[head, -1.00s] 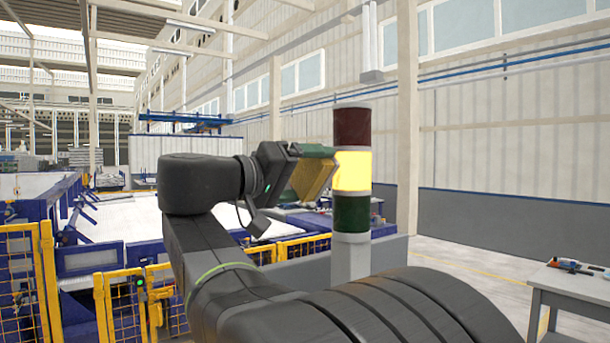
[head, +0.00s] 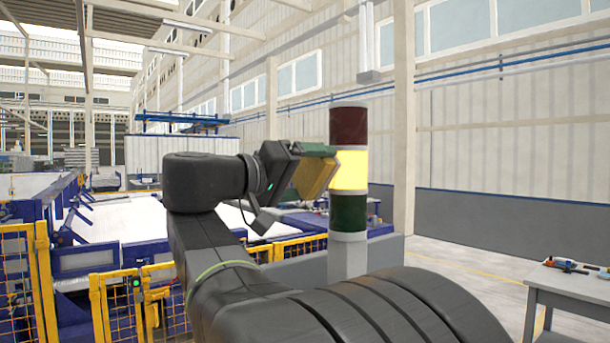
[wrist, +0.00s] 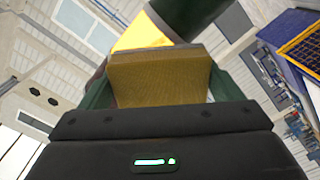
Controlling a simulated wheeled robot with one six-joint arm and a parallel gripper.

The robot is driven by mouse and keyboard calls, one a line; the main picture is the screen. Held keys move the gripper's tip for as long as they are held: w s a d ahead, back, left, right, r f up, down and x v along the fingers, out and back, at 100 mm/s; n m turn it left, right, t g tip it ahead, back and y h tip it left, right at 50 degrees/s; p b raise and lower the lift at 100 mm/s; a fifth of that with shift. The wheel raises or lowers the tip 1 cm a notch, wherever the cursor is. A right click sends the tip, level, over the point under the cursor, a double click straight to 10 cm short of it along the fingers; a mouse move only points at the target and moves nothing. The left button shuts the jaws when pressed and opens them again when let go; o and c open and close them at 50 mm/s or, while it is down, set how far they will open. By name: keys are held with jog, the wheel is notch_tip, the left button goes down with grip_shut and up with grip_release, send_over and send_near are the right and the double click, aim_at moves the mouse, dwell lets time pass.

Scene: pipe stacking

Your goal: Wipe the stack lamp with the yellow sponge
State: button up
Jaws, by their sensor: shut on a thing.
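The stack lamp (head: 349,172) stands upright on a light post in the head view, with a dark red section on top, a lit yellow one in the middle and a dark green one below. My gripper (head: 318,160) is shut on the yellow sponge (head: 313,176), at the left side of the lit yellow section. In the wrist view the sponge (wrist: 160,78) sits between the green fingers of my gripper (wrist: 158,88). The lamp's lit yellow section (wrist: 142,35) is right beyond the sponge. I cannot tell for certain whether they touch.
A grey table (head: 567,290) with tools stands at the lower right. Yellow mesh fencing (head: 120,303) runs along the lower left in front of a blue and white machine. A grey low wall (head: 390,252) is by the lamp post. The floor at right is open.

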jog(key=shift+w+d, duration=0.25)
jog(key=shift+d, duration=0.15)
jog(key=shift+s, duration=0.1)
